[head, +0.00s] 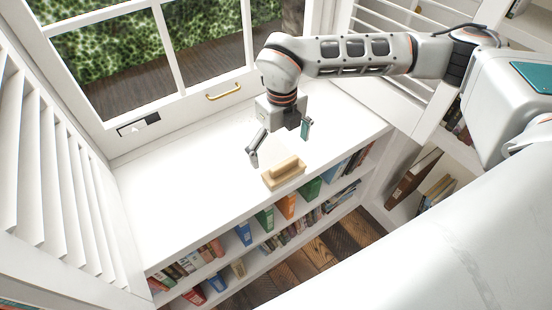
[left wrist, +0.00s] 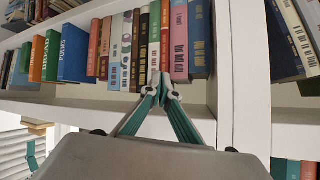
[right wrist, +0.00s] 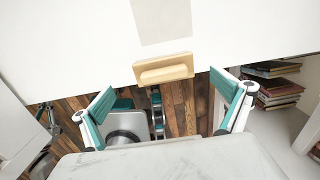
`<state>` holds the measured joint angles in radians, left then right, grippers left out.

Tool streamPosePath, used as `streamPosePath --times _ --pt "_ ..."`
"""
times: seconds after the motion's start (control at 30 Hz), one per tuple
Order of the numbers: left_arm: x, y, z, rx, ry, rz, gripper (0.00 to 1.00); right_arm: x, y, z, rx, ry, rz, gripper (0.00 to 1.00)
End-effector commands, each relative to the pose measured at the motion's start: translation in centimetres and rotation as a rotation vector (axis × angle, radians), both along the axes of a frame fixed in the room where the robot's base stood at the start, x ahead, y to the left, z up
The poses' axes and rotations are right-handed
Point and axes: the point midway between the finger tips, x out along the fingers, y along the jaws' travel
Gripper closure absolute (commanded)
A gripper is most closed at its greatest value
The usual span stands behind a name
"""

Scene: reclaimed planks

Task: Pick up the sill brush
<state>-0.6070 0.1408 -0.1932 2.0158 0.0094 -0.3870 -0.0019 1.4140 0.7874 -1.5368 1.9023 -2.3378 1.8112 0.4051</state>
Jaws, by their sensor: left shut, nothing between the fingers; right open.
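The sill brush (head: 284,175) is a pale wooden block with a raised grip. It lies at the front edge of the white window sill (head: 190,190). It also shows in the right wrist view (right wrist: 163,69), ahead of the fingers and roughly midway between them. My right gripper (head: 279,142) is open and empty, above and just behind the brush in the head view. Its spread fingers show in the right wrist view (right wrist: 165,108). My left gripper (left wrist: 161,80) is shut and empty in the left wrist view, in front of a bookshelf.
Shelves of books (head: 287,207) stand below the sill's front edge. A window with a brass handle (head: 223,91) is behind, and a louvred shutter (head: 62,175) stands at left. The sill left of the brush is clear. More shelves with books (head: 413,180) are at right.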

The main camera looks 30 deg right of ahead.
Motion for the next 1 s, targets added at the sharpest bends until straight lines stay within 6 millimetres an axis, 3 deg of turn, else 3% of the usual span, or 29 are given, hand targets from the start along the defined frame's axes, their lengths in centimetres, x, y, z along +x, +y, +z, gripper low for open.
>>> streamPosePath --times 0.1,0.3,0.7,0.93,0.97,1.0 --pt "-1.5 -0.1 -1.2 0.001 0.030 -0.003 1.00 -0.1 -0.2 -1.1 -0.005 0.003 -0.003 0.00" --pt "-2.6 -0.6 -2.0 -0.002 0.051 -0.010 1.00 -0.1 -0.2 -2.9 -0.002 0.002 -0.002 0.00" --pt "-1.5 -0.2 -1.9 0.006 0.032 -0.008 1.00 -0.9 -0.7 -7.6 -0.002 0.004 -0.001 0.00" --pt "-0.8 0.1 -1.2 0.009 0.016 -0.004 1.00 -0.8 -0.7 -7.7 -0.001 0.000 0.000 0.00" --pt "-0.8 0.0 -1.2 0.009 0.016 -0.004 1.00 -0.8 -0.7 -7.7 -0.001 0.000 0.000 0.03" --pt "-0.8 0.0 -1.2 0.009 0.016 -0.004 1.00 -0.8 -0.7 -7.7 -0.001 0.000 0.000 0.13"
